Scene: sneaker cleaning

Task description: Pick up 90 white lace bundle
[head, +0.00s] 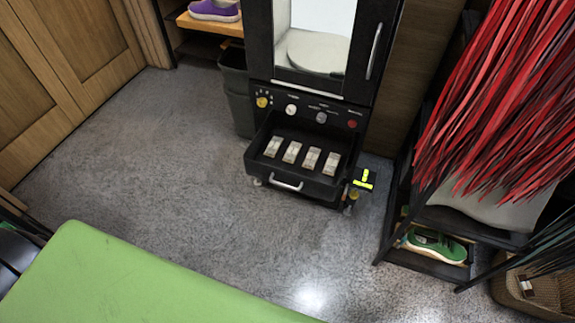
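Several small whitish bundles lie in a row in the open black drawer (318,187) at the bottom of a dark cabinet. From left to right they are a first bundle (273,147), a second bundle (292,152), a third bundle (311,158) and a fourth bundle (331,163). Their labels are too small to read, so I cannot tell which is the 90 white lace bundle. Neither of my grippers shows in the head view.
The dark cabinet (258,60) has knobs above the drawer. A dark bin (237,95) stands at its left. A rack with a green shoe (436,245) and red hanging strands (500,100) is at right. A green surface (150,280) fills the lower left. Grey floor (150,150) between is clear.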

